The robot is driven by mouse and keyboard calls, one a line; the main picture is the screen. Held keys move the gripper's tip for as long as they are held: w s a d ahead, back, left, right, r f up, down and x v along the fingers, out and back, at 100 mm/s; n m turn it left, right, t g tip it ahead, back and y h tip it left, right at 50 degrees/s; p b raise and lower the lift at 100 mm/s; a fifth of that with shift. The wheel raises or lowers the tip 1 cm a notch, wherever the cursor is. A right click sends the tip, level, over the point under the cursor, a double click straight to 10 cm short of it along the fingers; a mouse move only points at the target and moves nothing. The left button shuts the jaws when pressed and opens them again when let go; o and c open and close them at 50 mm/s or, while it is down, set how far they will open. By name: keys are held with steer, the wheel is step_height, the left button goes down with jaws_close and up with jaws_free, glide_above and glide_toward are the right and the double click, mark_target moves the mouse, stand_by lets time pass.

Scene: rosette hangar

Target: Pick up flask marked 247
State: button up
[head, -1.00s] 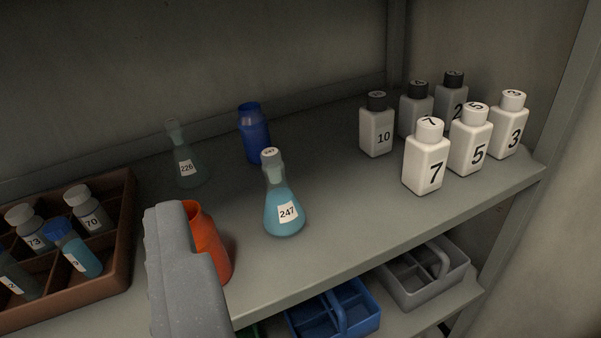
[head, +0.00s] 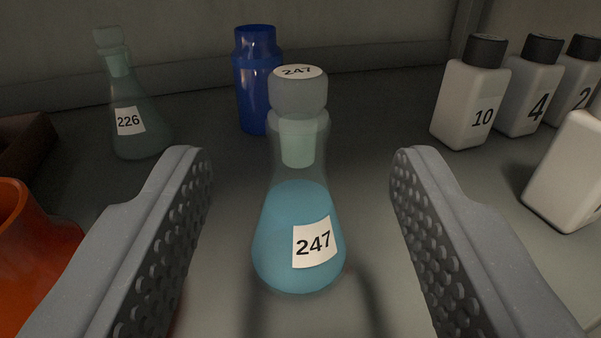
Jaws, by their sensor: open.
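The flask marked 247 (head: 290,225) stands upright on the shelf, in the middle of the head view. It is clear glass with blue liquid, a white 247 label and a stopper also marked 247. My gripper (head: 302,165) is open, with one finger to the left of the flask and one to the right. A visible gap lies between the flask and each finger. Nothing is held.
An orange container (head: 25,255) stands close by the left finger. A flask marked 226 (head: 135,130) and a blue bottle (head: 254,85) stand behind. White bottles, including one marked 10 (head: 468,100), stand at the right. A brown tray (head: 28,140) edges in at the left.

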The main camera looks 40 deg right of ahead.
mark_target(299, 128)
steer(key=shift+x, duration=1.2)
steer(key=shift+w+d, duration=0.25)
steer(key=shift+f+b+x, duration=0.2)
steer(key=shift+b+x, duration=0.15)
steer(key=shift+x, duration=0.6)
steer(key=shift+f+b+x, duration=0.15)
steer(key=shift+b+x, duration=0.15)
steer(key=shift+x, duration=0.65)
steer(key=shift+w+d+r, duration=0.15)
steer(key=shift+w+d, duration=0.1)
steer(key=shift+w, duration=0.3)
steer(key=shift+c, duration=0.3)
jaws_close()
